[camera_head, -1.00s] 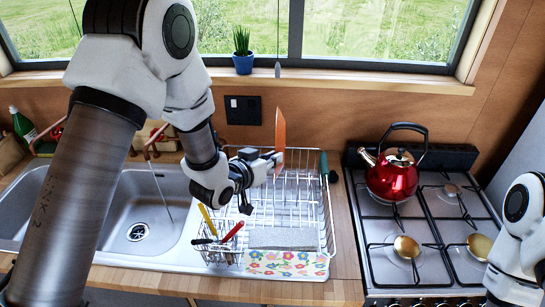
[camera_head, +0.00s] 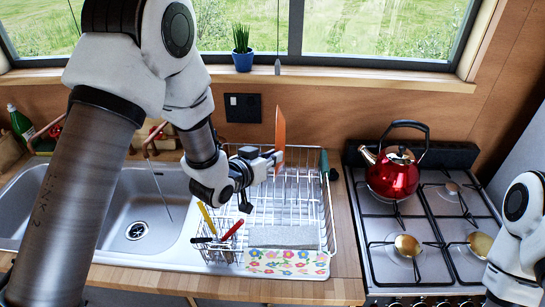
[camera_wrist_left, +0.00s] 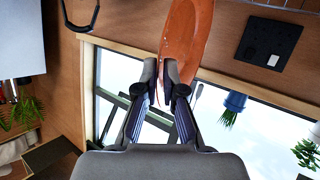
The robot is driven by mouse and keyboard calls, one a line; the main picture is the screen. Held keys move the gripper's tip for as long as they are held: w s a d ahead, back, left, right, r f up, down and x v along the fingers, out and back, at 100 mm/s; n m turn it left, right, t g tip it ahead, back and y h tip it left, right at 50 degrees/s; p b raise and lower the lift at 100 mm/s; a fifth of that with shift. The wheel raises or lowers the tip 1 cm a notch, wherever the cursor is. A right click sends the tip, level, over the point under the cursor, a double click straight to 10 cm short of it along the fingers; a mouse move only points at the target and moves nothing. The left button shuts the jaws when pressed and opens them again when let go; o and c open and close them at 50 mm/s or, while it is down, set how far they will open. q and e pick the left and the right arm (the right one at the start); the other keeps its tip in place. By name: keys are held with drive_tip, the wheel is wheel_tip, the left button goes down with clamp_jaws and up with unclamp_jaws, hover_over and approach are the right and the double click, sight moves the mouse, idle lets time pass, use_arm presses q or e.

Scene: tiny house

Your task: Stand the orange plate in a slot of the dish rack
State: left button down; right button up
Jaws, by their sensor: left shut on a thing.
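The orange plate (camera_head: 280,128) is held upright, nearly edge-on to the head view, above the back part of the white wire dish rack (camera_head: 328,215). My left gripper (camera_head: 274,160) is shut on the plate's edge. In the left wrist view the plate (camera_wrist_left: 187,30) rises from between the fingertips of the left gripper (camera_wrist_left: 165,72). In the head view the plate's lower edge is near the rack's wires; I cannot tell whether it touches them. My right arm shows at the right edge, but its gripper is out of view.
The sink (camera_head: 150,208) is left. A red kettle (camera_head: 393,175) stands on the stove at right. A teal-handled brush (camera_head: 325,165) is at the rack's right side.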

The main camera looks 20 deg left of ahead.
idle(0.8)
use_arm(q)
wheel_tip(320, 180, down, 8)
drive_tip(key=b, duration=0.7)
drive_tip(key=shift+f, duration=0.25)
idle(2.4)
drive_tip(key=c, duration=1.2)
unclamp_jaws()
drive_tip(key=shift+s, duration=0.1)
wheel_tip(320, 180, up, 10)
drive_tip(key=shift+r, duration=0.1)
